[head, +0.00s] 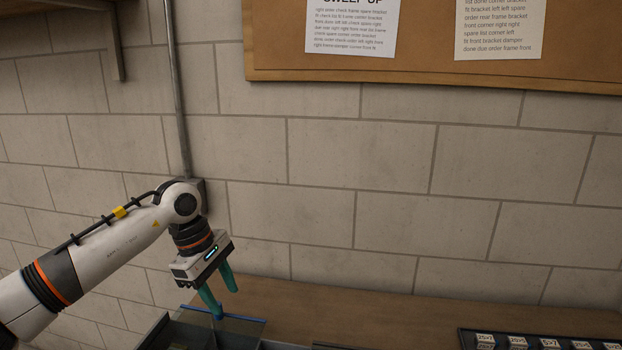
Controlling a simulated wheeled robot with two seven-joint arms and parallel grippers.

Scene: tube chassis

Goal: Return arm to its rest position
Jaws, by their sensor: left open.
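My left gripper (225,298) hangs from the white arm that comes in from the left. Its two green fingers point down and stand apart, with nothing seen between them. The fingertips are over or close to a dark tray with a blue edge (238,318) at the bottom of the view; whether they touch it I cannot tell. My right gripper is not in view.
A brown wooden bench top (370,310) runs along a block wall (360,170). A black rack (540,340) with several labelled compartments stands at the bottom right. A cork board (430,45) with two printed sheets hangs above. The bench's middle back is clear.

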